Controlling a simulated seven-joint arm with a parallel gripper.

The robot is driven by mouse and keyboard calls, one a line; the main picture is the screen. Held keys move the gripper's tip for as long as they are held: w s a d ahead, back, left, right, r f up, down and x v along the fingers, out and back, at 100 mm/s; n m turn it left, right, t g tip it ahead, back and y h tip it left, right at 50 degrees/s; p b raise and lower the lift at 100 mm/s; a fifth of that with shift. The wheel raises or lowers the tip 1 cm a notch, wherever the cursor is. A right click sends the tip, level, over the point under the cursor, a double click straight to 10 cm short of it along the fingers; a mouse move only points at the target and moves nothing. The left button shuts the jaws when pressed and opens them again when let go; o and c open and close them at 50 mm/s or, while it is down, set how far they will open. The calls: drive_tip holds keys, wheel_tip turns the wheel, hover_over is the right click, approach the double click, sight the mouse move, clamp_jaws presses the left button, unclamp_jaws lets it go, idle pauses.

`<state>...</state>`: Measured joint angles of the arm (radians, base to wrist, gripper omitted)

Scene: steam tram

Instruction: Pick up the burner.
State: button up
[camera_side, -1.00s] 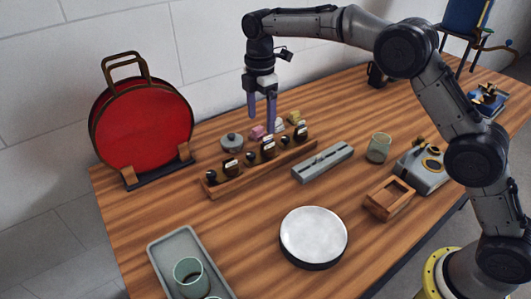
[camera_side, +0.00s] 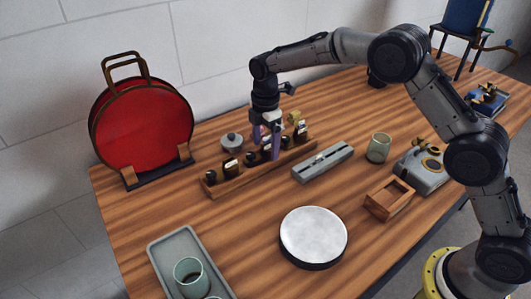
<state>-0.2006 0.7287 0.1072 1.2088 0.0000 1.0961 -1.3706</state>
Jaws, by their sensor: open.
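A small grey lidded pot (camera_side: 232,142) with a knob stands behind the left part of a wooden rack; it looks most like the burner, but I cannot tell for sure. My gripper (camera_side: 266,144) points down with its two purple fingers apart, low over or just behind the middle of the rack. It is open, to the right of the pot and apart from it. The front finger hides part of the rack's contents, and small coloured blocks behind it are mostly covered. I cannot tell whether the fingers touch anything.
The wooden rack (camera_side: 213,189) holds several small dark bottles. A red round case (camera_side: 145,130) stands at the left. A grey slotted bar (camera_side: 323,162), green cup (camera_side: 378,148), wooden box (camera_side: 389,200), white round disc (camera_side: 314,235) and grey tray (camera_side: 170,247) lie around.

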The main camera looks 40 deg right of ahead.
clamp_jaws()
drive_tip(key=shift+r, duration=0.1)
drive_tip(key=shift+r, duration=0.1)
idle(0.3)
